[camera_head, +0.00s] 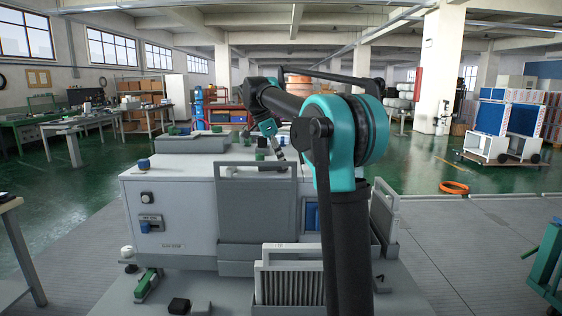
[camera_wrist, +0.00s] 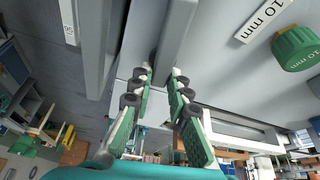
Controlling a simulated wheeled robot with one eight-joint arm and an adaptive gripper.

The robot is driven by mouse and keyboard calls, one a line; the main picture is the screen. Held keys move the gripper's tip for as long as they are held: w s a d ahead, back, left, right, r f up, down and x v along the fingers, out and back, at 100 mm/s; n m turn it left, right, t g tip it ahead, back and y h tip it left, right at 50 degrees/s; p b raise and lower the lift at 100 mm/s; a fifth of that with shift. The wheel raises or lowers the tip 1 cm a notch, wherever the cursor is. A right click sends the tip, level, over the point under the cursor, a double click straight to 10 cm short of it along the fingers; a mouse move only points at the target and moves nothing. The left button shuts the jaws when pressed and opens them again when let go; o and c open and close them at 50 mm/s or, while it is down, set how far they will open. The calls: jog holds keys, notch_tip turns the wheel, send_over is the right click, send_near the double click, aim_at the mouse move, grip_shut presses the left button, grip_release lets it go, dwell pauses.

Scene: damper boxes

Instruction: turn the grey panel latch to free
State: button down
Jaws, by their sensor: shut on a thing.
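In the wrist view, my gripper (camera_wrist: 164,74) has its two green-padded fingers drawn close together at the end of a grey bar (camera_wrist: 178,30). The bar appears to be the grey panel latch, and the fingertips hide its end. A light grey panel surface lies behind it. In the head view, my gripper (camera_head: 279,155) is low over the top of the large grey cabinet (camera_head: 180,205), beyond the upright grey panel (camera_head: 255,215). The latch is too small and hidden to make out there.
A green knob (camera_wrist: 296,48) with a "10 mm" label is right of my gripper in the wrist view. In the head view, a finned grey block (camera_head: 290,283) stands at the cabinet's front. An orange ring (camera_head: 454,187) lies on the open floor at right.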

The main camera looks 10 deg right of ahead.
jog(key=shift+m+g, duration=0.4)
jog(key=shift+m, duration=0.6)
jog(key=c, duration=1.4)
grip_release()
jog(key=shift+c, duration=0.2)
jog(key=v, duration=1.2)
